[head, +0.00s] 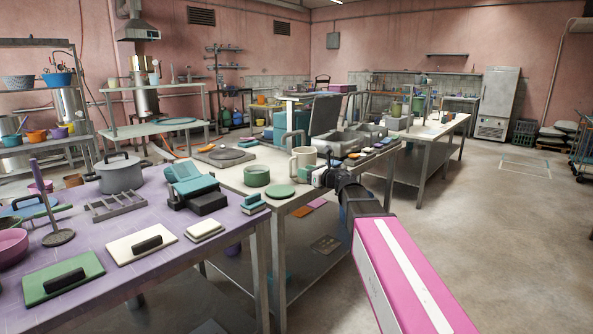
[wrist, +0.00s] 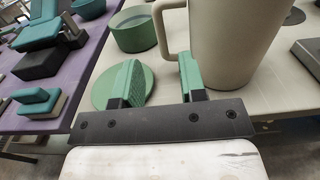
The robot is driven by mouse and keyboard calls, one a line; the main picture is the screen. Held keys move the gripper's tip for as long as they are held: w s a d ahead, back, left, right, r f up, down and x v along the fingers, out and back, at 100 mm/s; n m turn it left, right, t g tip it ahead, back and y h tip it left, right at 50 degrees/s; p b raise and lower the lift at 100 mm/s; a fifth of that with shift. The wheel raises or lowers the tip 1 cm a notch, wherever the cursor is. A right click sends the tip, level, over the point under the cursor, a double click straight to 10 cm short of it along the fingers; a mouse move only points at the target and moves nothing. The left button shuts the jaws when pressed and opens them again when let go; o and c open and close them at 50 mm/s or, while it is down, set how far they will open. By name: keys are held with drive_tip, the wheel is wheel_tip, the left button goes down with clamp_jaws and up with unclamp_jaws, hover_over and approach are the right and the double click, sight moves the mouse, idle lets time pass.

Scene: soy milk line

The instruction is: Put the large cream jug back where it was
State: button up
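The large cream jug (head: 303,158) stands upright on the cream-topped table (head: 236,178) in the head view. In the wrist view the jug (wrist: 238,45) fills the upper right, its handle (wrist: 159,28) towards the left. My gripper (wrist: 162,82) is open, with its two green-padded fingers apart and nothing clearly held between them. The handle's lower end shows just beyond the gap, close to the right finger; I cannot tell whether they touch. In the head view my gripper (head: 321,177) is at the table's near edge beside the jug, its fingers partly hidden.
A green pot (head: 257,176) and a flat green disc (head: 280,191) sit left of the jug. A purple table (head: 150,215) with a grey pot (head: 120,176) adjoins on the left. Sinks (head: 342,143) lie behind right. The floor (head: 490,220) at right is clear.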

drive_tip(key=d+f+m+t+h, duration=0.3)
drive_tip(key=d+f+m+h, duration=0.15)
drive_tip(key=d+m, duration=0.4)
drive_tip(key=d+f+m+t+h, duration=0.3)
drive_tip(key=d+m+h, duration=0.3)
drive_tip(key=m, duration=0.5)
drive_tip(key=s+d+f+m+g+h, duration=0.5)
drive_tip(key=d+f+m, duration=0.3)
drive_tip(key=f+m, duration=0.4)
drive_tip(key=s+a+f+m+g, duration=0.1)
drive_tip(key=s+f+m+g, duration=0.5)
drive_tip(key=s, duration=0.4)
drive_tip(key=s+f+m+g+y, duration=0.1)
drive_tip(key=s+f+m+g, duration=0.5)
drive_tip(key=s+f+m, duration=0.3)
drive_tip(key=shift+s+a+f, duration=0.4)
drive_tip(key=shift+s+f, duration=0.35)
drive_tip(key=shift+s, duration=0.25)
